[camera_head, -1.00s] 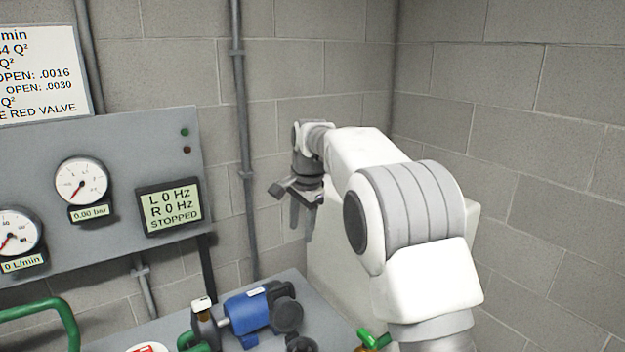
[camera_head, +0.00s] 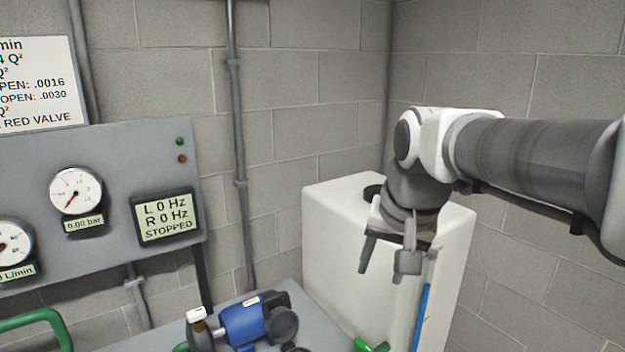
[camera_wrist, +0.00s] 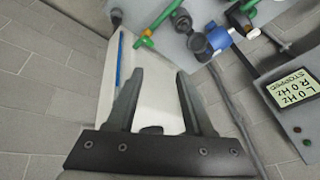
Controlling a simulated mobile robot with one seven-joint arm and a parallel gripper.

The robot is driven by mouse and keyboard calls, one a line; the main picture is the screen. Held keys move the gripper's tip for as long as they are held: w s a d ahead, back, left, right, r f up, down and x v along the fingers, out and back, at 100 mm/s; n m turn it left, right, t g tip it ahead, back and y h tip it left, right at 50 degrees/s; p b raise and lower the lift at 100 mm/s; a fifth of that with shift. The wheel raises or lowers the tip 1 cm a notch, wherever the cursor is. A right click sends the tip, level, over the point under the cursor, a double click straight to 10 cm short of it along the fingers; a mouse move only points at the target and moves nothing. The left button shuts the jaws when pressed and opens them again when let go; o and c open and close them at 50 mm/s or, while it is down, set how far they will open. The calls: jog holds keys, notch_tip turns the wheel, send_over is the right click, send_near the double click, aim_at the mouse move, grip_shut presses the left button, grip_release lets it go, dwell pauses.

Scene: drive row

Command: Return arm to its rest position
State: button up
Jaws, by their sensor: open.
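My gripper (camera_head: 388,262) is at the right of the head view, in front of the white tank (camera_head: 335,240), with its fingers pointing down. The fingers stand apart with nothing between them. In the wrist view my gripper (camera_wrist: 160,82) is also open, and the white tank (camera_wrist: 150,90) shows behind and between its fingers. My arm reaches in from the right edge of the head view.
A blue pump (camera_head: 243,322) sits on the grey bench (camera_head: 315,318). A panel (camera_head: 115,160) carries dials and a display (camera_head: 167,215) reading L 0 Hz, R 0 Hz, STOPPED. A green pipe (camera_head: 40,318) is at lower left. Block walls close the corner.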

jog(key=s+d+f+n, duration=0.1)
jog(key=s+d+f, duration=0.1)
jog(key=s, duration=0.5)
jog(key=s+d+f+n+t, duration=0.1)
jog(key=s+f+n, duration=0.1)
jog(key=s+f, duration=0.2)
jog(key=shift+s+d+f+n+h, duration=0.3)
jog(key=shift+s+d+h, duration=0.1)
jog(key=shift+s, duration=1.1)
